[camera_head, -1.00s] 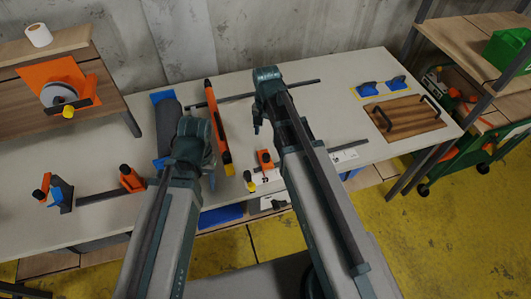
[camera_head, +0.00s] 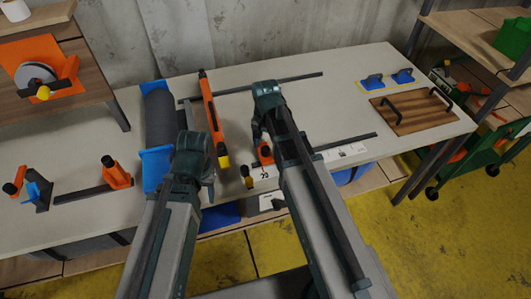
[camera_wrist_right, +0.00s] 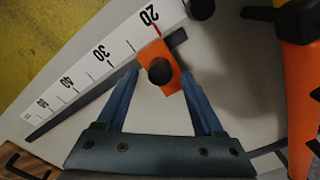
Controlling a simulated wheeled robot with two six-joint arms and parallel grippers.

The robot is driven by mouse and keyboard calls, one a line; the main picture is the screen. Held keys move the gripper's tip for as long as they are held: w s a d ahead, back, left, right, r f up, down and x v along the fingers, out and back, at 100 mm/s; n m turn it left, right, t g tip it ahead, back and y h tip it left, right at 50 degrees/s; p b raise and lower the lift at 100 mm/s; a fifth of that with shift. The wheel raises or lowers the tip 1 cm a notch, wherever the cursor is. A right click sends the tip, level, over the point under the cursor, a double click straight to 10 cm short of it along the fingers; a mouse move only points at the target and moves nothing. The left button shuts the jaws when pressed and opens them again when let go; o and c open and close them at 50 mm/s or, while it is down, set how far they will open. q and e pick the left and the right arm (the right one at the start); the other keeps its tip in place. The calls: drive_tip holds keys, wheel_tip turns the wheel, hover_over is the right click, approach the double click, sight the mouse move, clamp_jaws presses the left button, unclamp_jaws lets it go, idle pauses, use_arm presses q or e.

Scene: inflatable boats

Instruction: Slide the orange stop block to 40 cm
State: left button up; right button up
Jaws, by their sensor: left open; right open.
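The orange stop block (camera_wrist_right: 172,84) with a black knob sits on a dark rail beside a white scale (camera_wrist_right: 120,38). In the right wrist view it is close to the 20 mark, with 30 and 40 further down-left. It also shows in the head view (camera_head: 265,152), partly behind my right arm. My right gripper (camera_wrist_right: 160,76) is open, its blue fingers on either side of the block; contact cannot be told. In the head view my right gripper (camera_head: 257,132) is over the rail. My left gripper (camera_head: 209,186) is open and apart from the block, its fingertips mostly hidden.
An orange bar tool (camera_head: 212,115) and a dark roll (camera_head: 158,117) lie left of the rail. Orange clamp pieces (camera_head: 116,172) stand further left. A wooden board (camera_head: 415,109) with black handles lies right.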

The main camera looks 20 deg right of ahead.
drive_tip(key=shift+f, duration=0.65)
drive_tip(key=shift+r, duration=0.1)
clamp_jaws()
idle(0.9)
